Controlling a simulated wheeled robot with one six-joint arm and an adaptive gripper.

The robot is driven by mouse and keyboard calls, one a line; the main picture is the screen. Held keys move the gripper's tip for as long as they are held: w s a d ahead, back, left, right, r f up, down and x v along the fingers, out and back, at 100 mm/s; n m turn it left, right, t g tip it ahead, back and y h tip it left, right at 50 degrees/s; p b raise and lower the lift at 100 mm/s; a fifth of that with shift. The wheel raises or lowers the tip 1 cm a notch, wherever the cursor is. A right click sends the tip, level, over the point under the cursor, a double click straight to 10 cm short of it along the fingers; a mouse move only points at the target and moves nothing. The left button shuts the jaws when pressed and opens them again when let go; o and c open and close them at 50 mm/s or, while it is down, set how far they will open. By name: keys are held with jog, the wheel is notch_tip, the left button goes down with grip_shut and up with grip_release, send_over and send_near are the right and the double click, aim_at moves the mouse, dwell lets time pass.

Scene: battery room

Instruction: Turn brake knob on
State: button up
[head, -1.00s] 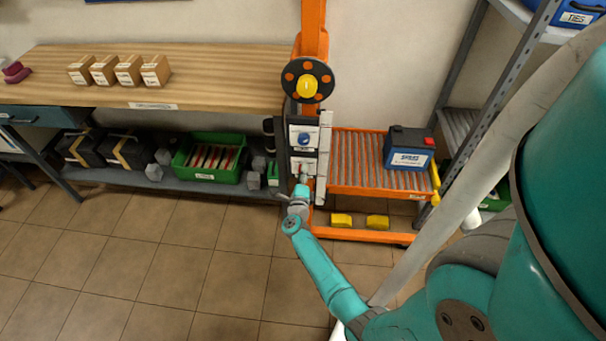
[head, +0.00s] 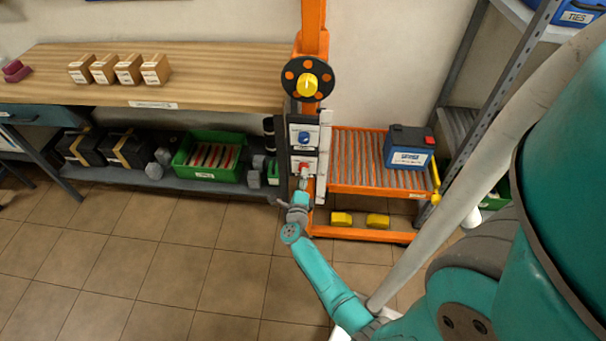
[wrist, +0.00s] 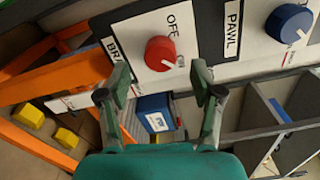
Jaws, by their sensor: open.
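The red brake knob (wrist: 160,54) sits on a white plate beside a partly hidden label starting "BRA". "OFF" is printed near it. Its white pointer mark points to the lower right in the wrist view. In the head view the red knob (head: 304,167) is small, on the lower plate of the orange stand's panel. My gripper (wrist: 161,85) is open and empty, with its fingertips on either side of the knob in the picture and seemingly short of it. In the head view my gripper (head: 302,186) is just below the knob.
A blue knob (head: 304,136) by the "PAWL" label is above the red one. A yellow-hubbed handwheel (head: 307,85) is higher up. A blue battery (head: 408,150) stands on the roller tray (head: 370,190) at right. A workbench (head: 215,105) with a green bin (head: 208,175) below is at left.

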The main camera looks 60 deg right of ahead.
jog(key=v, duration=0.9)
dwell(0.3)
